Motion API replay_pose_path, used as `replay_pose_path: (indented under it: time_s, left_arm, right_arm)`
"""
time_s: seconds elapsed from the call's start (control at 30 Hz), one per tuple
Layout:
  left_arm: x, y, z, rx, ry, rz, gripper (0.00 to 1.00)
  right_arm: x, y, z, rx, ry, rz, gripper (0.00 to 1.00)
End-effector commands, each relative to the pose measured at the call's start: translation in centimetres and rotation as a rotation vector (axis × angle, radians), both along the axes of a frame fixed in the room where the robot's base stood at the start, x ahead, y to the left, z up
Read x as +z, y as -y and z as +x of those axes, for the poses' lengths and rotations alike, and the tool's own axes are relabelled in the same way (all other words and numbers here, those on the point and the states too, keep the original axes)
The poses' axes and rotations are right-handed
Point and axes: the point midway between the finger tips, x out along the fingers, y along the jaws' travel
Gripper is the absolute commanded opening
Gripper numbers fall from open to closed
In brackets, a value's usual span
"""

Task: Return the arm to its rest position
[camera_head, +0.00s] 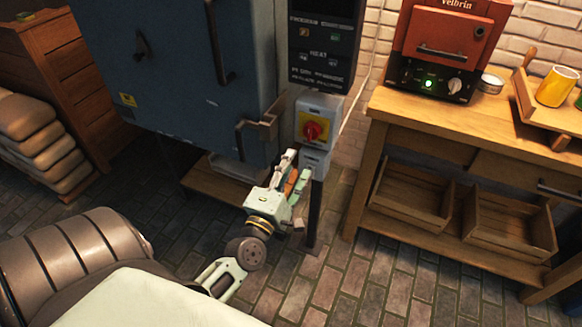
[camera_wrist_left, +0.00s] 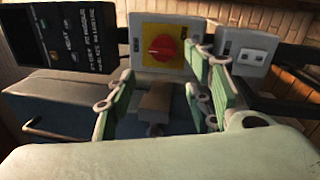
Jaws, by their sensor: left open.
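My left gripper (camera_head: 290,172) is in the middle of the head view, its pale green fingers spread and empty, pointing up toward the blue kiln cabinet (camera_head: 165,70). It appears just below and in front of a grey switch box with a red rotary knob on a yellow plate (camera_head: 312,130). In the left wrist view the open fingers (camera_wrist_left: 160,85) frame the lower part of that box, and its red knob (camera_wrist_left: 162,47) shows above and between them. I cannot tell whether a finger touches the box. My right gripper is not in view.
Stacked sacks (camera_head: 40,140) lie at the left. The brick floor (camera_head: 370,275) is clear at the lower right.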

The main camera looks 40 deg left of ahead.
Motion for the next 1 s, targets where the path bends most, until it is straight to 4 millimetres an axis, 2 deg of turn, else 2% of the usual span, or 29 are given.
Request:
replay_pose_path:
  time_s: [0.53, 0.67, 0.77, 0.87, 0.9, 0.97, 1.0]
  left_arm:
    - [0.0, 0.0, -0.1, 0.000, 0.001, 0.001, 0.47]
    - [-1.7, 0.5, 0.0, -0.008, -0.044, 0.037, 0.47]
    - [-6.1, 1.5, 0.0, -0.034, -0.155, 0.134, 0.47]
    - [-12.8, 3.2, -0.8, -0.093, -0.320, 0.287, 0.47]
    - [-15.7, 4.0, -1.4, -0.126, -0.393, 0.357, 0.47]
    - [-20.0, 5.2, -2.6, -0.183, -0.497, 0.462, 0.47]
    - [-22.8, 5.9, -3.7, -0.226, -0.563, 0.531, 0.47]
  right_arm:
    - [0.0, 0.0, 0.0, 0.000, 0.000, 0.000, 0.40]
    - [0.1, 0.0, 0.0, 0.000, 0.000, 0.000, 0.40]
    - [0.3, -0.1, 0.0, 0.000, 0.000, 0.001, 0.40]
    - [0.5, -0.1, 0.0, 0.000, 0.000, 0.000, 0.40]
    - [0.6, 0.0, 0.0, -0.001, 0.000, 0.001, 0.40]
    - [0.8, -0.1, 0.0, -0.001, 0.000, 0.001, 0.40]
    - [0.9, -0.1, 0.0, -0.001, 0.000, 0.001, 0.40]
